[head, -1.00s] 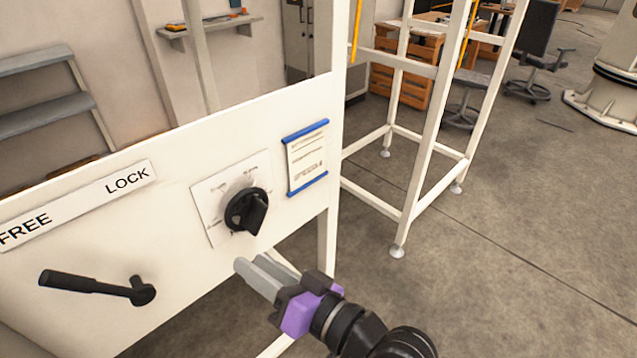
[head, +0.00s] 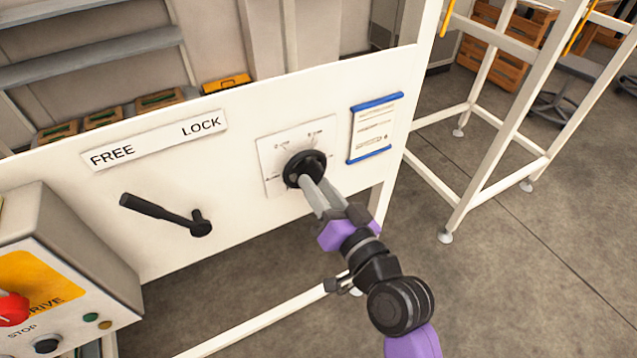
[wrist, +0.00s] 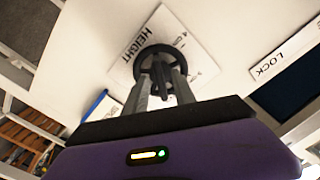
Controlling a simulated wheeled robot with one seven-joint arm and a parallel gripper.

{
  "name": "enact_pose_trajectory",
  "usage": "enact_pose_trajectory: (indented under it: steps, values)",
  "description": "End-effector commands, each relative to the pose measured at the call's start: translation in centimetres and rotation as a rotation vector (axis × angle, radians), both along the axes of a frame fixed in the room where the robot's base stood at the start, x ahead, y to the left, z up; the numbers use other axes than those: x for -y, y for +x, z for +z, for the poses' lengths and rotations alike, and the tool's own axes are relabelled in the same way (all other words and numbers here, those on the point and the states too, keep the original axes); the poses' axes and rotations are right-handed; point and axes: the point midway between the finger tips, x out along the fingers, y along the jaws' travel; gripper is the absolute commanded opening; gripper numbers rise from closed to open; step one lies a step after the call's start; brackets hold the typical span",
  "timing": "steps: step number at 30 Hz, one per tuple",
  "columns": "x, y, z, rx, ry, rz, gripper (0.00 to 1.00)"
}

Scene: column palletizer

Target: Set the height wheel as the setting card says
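The height wheel (head: 303,168) is a round black knob with a raised grip bar, on a white plate marked HEIGHT in the wrist view. It also shows in the wrist view (wrist: 160,66). My gripper (head: 318,190) is at the wheel, its two grey fingers (wrist: 160,88) apart on either side of the grip bar. I cannot tell whether they press on it. The fingers cover part of the wheel and hide its pointer setting. The setting card (head: 374,129), white with blue top and bottom edges, hangs right of the wheel; its print is too small to read.
A black lever (head: 165,214) sits left of the wheel under the FREE/LOCK label (head: 155,138). A control box (head: 70,265) with a red knob stands at lower left. A white frame (head: 500,150) stands at right. Open floor lies at lower right.

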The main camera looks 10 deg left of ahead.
Motion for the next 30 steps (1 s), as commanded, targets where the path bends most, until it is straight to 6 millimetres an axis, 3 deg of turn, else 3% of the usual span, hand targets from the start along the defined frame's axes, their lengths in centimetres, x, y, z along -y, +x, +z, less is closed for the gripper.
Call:
enact_pose_trajectory:
  steps: [8,13,30]
  values:
    - [-0.10,0.15,-0.02,-0.001,0.001,0.000,0.32]
    - [-0.08,0.14,-0.02,-0.001,0.001,0.000,0.00]
    - [-0.05,0.17,-0.31,0.054,-0.077,0.000,0.00]
